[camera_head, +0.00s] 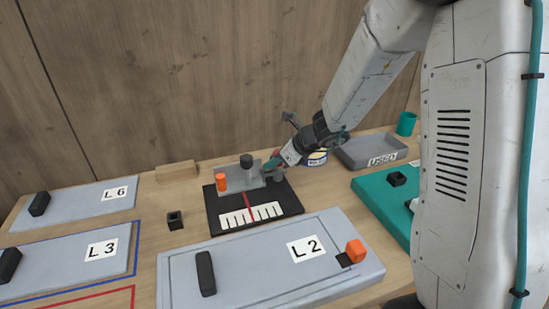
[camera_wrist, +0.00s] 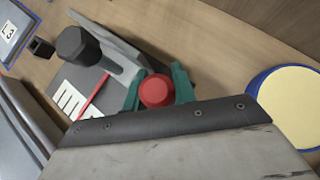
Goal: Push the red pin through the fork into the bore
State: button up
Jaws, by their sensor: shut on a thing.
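My gripper (camera_wrist: 157,91) is shut on the red pin (camera_wrist: 155,90); its teal fingers sit on either side of the pin's round red head. In the head view my gripper (camera_head: 274,164) is at the right end of a grey fixture (camera_head: 236,184) and hides part of it. The fixture carries a dark-capped post (camera_head: 246,161), which also shows left of the gripper in the wrist view (camera_wrist: 72,43). The fork and the bore cannot be made out clearly, nor how far the pin is in.
An orange cylinder (camera_head: 221,182) stands at the fixture's left on a black mat with a white scale (camera_head: 252,215). A grey tray marked USED (camera_head: 372,152) and a round tub (camera_wrist: 290,105) are at the right. Panel L2 (camera_head: 270,270) lies in front.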

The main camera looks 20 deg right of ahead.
jog(key=shift+f, duration=0.15)
jog(key=o, duration=1.1)
jog(key=shift+c, duration=0.2)
jog(key=v, duration=0.7)
jog(key=shift+s+d, duration=0.25)
